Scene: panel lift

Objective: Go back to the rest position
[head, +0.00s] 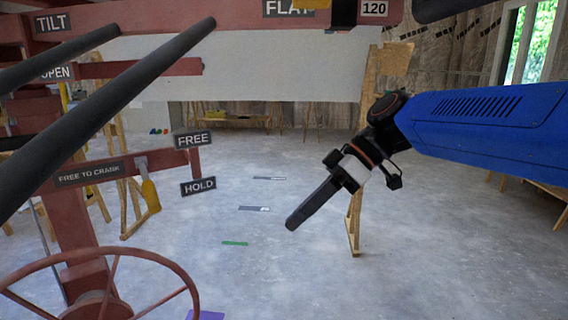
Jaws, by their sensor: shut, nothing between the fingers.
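My gripper (297,220) is in the middle of the head view, at the end of my blue arm (490,115), which reaches in from the right. Its fingers are shut with nothing between them and point down and to the left. It is in free air and appears to touch nothing. The panel lift (85,240) stands at the left, a dark red frame with labels. A red handwheel (100,290) is at the bottom left.
Two dark bars (110,110) slant across the upper left. A large pale panel (270,65) spans the back. A wooden stand (356,215) is behind my gripper. Grey floor (330,285) lies open below, with small flat items such as a green strip (235,243).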

